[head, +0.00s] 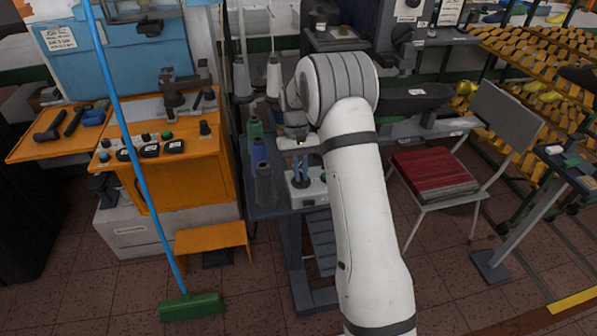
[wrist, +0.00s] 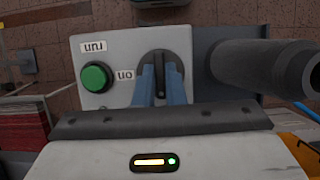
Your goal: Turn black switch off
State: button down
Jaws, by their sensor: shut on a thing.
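The black switch (wrist: 160,58) is a round rotary knob on the face of a pale grey control box (wrist: 112,50) in the wrist view. My gripper (wrist: 161,72) has its two blue fingers on either side of the knob's raised grip and is shut on it. The fingers hide part of the knob, so its exact setting is hard to read. A green button (wrist: 96,77) sits left of the switch, with small white labels close by. In the head view, my gripper (head: 300,170) points down at the control box (head: 309,194), and my arm covers part of that area.
Thread cones (head: 263,182) stand just left of the box. An orange machine (head: 180,165) and a broom (head: 192,306) are farther left. A dark cylinder (wrist: 262,66) juts in at the right of the wrist view.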

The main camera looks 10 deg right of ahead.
jog(key=shift+w+r, duration=0.15)
jog(key=shift+r, duration=0.05)
jog(key=c, duration=1.5)
grip_release()
jog(key=shift+f, duration=0.15)
jog(key=b+v, duration=0.1)
jog(key=v, duration=0.6)
jog(key=shift+r, duration=0.4)
